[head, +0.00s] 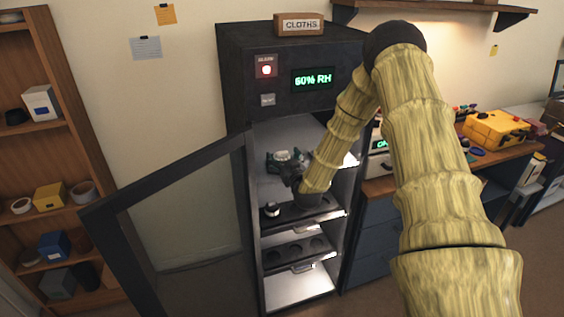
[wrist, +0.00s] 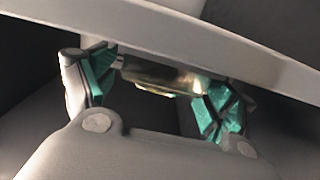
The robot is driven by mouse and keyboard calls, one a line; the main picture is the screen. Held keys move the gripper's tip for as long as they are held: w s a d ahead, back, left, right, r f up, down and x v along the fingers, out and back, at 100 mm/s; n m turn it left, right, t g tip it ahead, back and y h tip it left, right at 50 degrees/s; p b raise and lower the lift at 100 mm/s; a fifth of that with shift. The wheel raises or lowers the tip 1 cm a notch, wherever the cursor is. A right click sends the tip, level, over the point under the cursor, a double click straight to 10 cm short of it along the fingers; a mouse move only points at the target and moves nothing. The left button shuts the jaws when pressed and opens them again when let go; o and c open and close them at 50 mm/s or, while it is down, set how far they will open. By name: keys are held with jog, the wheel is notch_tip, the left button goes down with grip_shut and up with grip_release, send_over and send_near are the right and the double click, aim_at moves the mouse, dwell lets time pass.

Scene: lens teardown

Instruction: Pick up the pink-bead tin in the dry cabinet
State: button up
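The dry cabinet (head: 315,45) stands open, and my arm reaches into its upper compartment. My gripper (head: 287,160) is inside, above a shelf with round recesses. Its teal pads stand apart on both sides of a small pale round-topped thing, probably a tin (head: 284,155). In the wrist view, a shiny gold-brown tin-like body (wrist: 165,78) lies between the pads of my gripper (wrist: 155,85). It almost fills the gap, and I cannot tell whether both pads touch it. No pink beads show, so I cannot confirm which tin it is. A pale shelf edge hides part of it.
A small black-and-white round container (head: 271,209) sits on the recessed shelf below my gripper. The cabinet door (head: 100,215) hangs open to the left. A pale shelf edge (wrist: 200,42) crosses close over the fingers. A workbench (head: 480,152) stands at the right.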

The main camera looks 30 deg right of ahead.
jog(key=c, duration=0.8)
jog(key=shift+r, duration=0.15)
